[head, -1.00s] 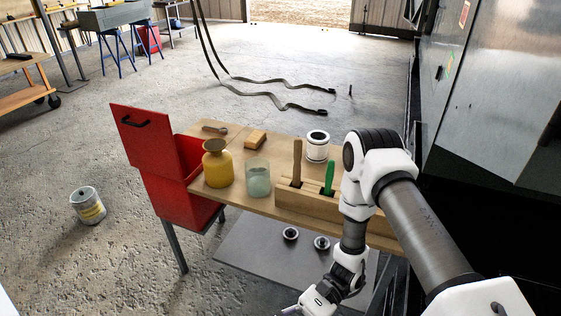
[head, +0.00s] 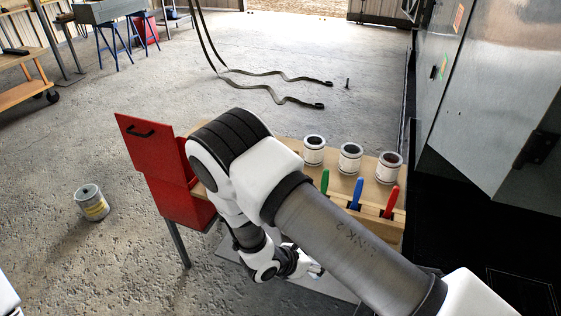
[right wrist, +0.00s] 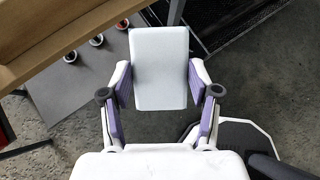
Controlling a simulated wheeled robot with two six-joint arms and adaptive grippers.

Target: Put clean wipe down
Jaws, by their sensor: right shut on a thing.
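The clean wipe is a pale, flat rectangular pad (right wrist: 160,68) in the right wrist view. My right gripper (right wrist: 160,88) is shut on it, with a purple-padded finger at each side. The wipe is in the air below and beside the table edge, above the concrete floor. In the head view my right gripper (head: 308,268) is small and partly covered by my own arm, low in front of the table. My left gripper is not in view.
The wooden table (head: 370,180) bears several white cans (head: 350,157) and a rack with green, blue and red handles (head: 358,192). A red open-lidded bin (head: 180,205) stands at its left. My right arm hides the table's left part. A paint can (head: 92,203) stands on the floor.

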